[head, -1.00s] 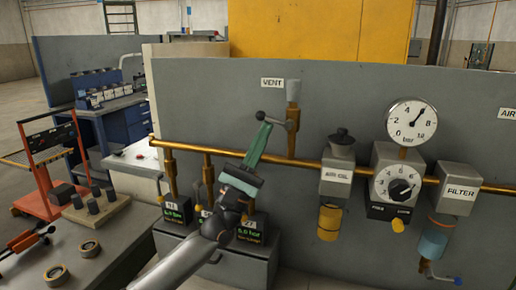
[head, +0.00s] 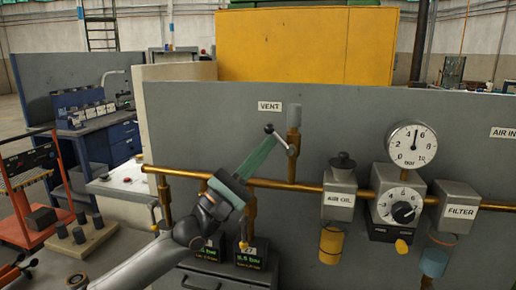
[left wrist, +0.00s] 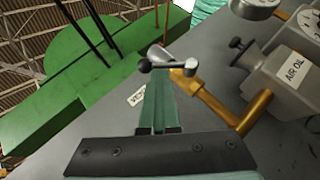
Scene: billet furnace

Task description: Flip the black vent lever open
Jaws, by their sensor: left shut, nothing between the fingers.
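The vent lever (head: 281,139) has a black ball knob and a metal arm on a grey valve under the VENT label (head: 269,107). It slants, with its knob up and to the left of its pivot. My left gripper (head: 271,142) is shut and empty; its green fingertips are at the lever, just below the knob. In the left wrist view the black knob (left wrist: 145,66) shows just beyond the fingertips (left wrist: 158,84). They look to be touching or very near the lever; I cannot tell which. My right gripper is not in view.
A brass pipe (head: 270,184) runs along the grey panel below the lever. To the right are the AIR OIL unit (head: 340,187), a regulator (head: 397,190) with a round gauge (head: 411,145), and a FILTER unit (head: 458,208). The panel left of the lever is clear.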

